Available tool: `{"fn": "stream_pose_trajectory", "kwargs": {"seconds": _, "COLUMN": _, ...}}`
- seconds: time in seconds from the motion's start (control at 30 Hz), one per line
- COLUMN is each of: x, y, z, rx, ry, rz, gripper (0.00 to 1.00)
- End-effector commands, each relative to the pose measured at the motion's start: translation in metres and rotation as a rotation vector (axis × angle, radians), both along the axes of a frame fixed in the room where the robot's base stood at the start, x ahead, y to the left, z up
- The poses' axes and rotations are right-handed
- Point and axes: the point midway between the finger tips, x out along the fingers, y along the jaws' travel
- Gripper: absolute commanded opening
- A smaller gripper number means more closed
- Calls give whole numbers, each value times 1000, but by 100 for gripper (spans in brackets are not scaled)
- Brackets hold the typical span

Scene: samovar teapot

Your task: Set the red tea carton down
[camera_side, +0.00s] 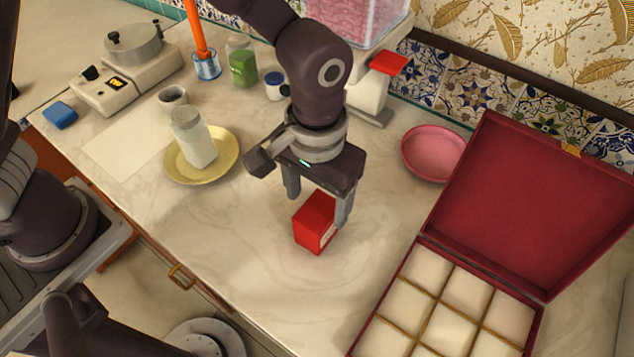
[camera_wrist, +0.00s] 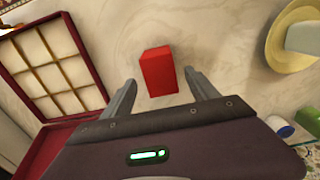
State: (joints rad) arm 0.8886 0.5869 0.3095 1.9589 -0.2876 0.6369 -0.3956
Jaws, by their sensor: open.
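The red tea carton (camera_side: 314,222) stands on the pale marble counter near the middle of the side view. In the wrist view the carton (camera_wrist: 158,71) shows ahead of and between the fingertips. My gripper (camera_side: 318,205) is open, with one finger on each side of the carton's direction. In the side view the right finger overlaps the carton's right edge, and the left finger stands clear of it. In the wrist view my gripper (camera_wrist: 160,85) shows gaps between both fingers and the carton. Whether the carton's underside rests fully on the counter is hard to see.
An open red box with cream compartments (camera_side: 408,303) lies at the right, its lid raised. A pink bowl (camera_side: 433,153) is behind it. A yellow plate (camera_side: 229,160) holding a white jar (camera_side: 194,140) is at the left. The counter around the carton is clear.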

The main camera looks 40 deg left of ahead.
Motion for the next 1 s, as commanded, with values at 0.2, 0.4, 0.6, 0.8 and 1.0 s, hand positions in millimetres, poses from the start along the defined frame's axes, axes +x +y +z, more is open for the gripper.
{"fn": "stream_pose_trajectory", "kwargs": {"seconds": 0.2, "x": 1, "y": -1, "z": 46, "rx": -3, "ry": -3, "rz": 0, "gripper": 69}}
{"fn": "stream_pose_trajectory", "kwargs": {"seconds": 0.4, "x": 0, "y": 0, "z": 56, "rx": 0, "ry": 1, "rz": 0, "gripper": 69}}
{"fn": "stream_pose_trajectory", "kwargs": {"seconds": 0.6, "x": 2, "y": 12, "z": 71, "rx": -26, "ry": -8, "rz": 10, "gripper": 69}}
{"fn": "stream_pose_trajectory", "kwargs": {"seconds": 0.8, "x": -18, "y": 110, "z": 162, "rx": -160, "ry": -141, "rz": 26, "gripper": 69}}
{"fn": "stream_pose_trajectory", "kwargs": {"seconds": 1.0, "x": -88, "y": 197, "z": 198, "rx": -107, "ry": -384, "rz": 5, "gripper": 69}}
